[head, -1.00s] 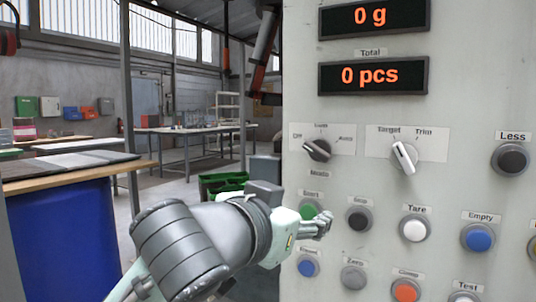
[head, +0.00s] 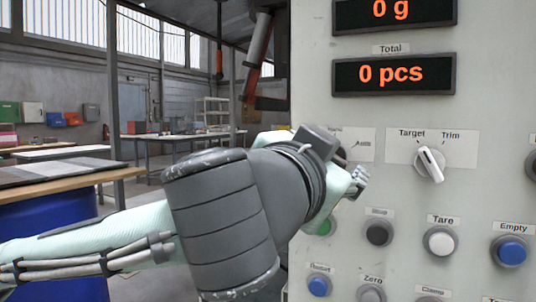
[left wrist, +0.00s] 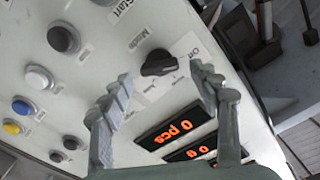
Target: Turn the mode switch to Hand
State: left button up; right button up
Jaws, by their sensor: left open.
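The mode switch is a black rotary knob (left wrist: 158,64) on a white label plate, seen in the left wrist view. Its bar appears to lie toward the "Off" mark; the other position marks are too small or covered to read there. In the head view the knob is hidden behind my left gripper, and only the right part of its plate (head: 361,148) shows. My left gripper (head: 357,180) is in front of the panel by the switch. In the left wrist view its two fingers (left wrist: 162,80) are spread, with the knob seen between them, apparently not touching it. My right gripper is not in view.
To the right is a white Target/Trim selector (head: 430,165). Below are the black Stop button (head: 378,233), white Tare button (head: 440,241) and blue Reset button (head: 319,286). Displays (head: 393,74) sit above. A blue bin (head: 60,250) and tables stand left, away from the panel.

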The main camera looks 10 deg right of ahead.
pick_arm(q)
jog(key=shift+w+d, duration=0.25)
jog(key=shift+w, duration=0.15)
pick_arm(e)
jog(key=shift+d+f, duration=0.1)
pick_arm(q)
jog(key=shift+c, duration=0.5)
jog(key=c, duration=1.1)
jog(key=shift+o, duration=0.2)
